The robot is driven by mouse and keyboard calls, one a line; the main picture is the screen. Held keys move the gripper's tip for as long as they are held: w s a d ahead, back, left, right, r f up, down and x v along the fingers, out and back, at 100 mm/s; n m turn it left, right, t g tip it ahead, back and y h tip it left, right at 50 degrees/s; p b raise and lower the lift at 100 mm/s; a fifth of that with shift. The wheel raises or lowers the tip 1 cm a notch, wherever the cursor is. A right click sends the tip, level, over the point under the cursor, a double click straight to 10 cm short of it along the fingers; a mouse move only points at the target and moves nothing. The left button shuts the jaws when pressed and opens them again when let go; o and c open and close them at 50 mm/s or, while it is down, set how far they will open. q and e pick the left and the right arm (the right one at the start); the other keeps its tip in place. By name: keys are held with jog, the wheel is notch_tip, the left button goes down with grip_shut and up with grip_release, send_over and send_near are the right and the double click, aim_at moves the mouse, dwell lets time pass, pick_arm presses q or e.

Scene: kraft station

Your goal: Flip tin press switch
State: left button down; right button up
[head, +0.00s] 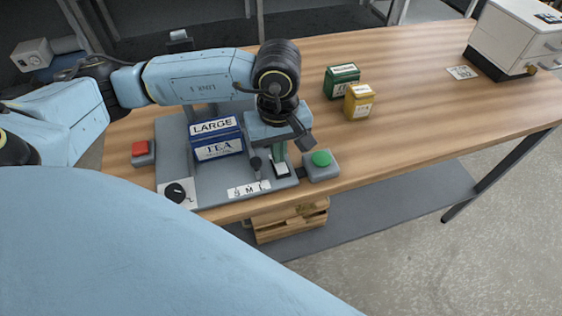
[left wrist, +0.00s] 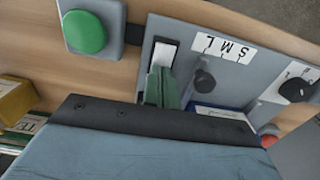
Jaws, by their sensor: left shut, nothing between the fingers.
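The grey tin press panel (head: 215,180) sits at the table's front edge. Its white rocker switch in a dark frame (head: 282,170) is at the panel's right end; it also shows in the left wrist view (left wrist: 163,54). My left gripper (head: 280,152) points down at the switch, its green fingers shut and empty. In the left wrist view the fingertips (left wrist: 161,78) overlap the near end of the switch; I cannot tell whether they touch it. The switch's position is unclear. My right gripper is out of view.
A green button (head: 320,159) is right of the switch, a black lever (head: 256,164) left. A blue tea tin (head: 218,148), a dial (head: 175,192) and a red button (head: 141,149) lie further left. Green (head: 342,80) and yellow (head: 359,101) tins stand behind.

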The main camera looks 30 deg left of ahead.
pick_arm(q)
notch_tip(320, 180, up, 7)
jog(key=p, duration=0.3)
dwell(0.5)
dwell(0.5)
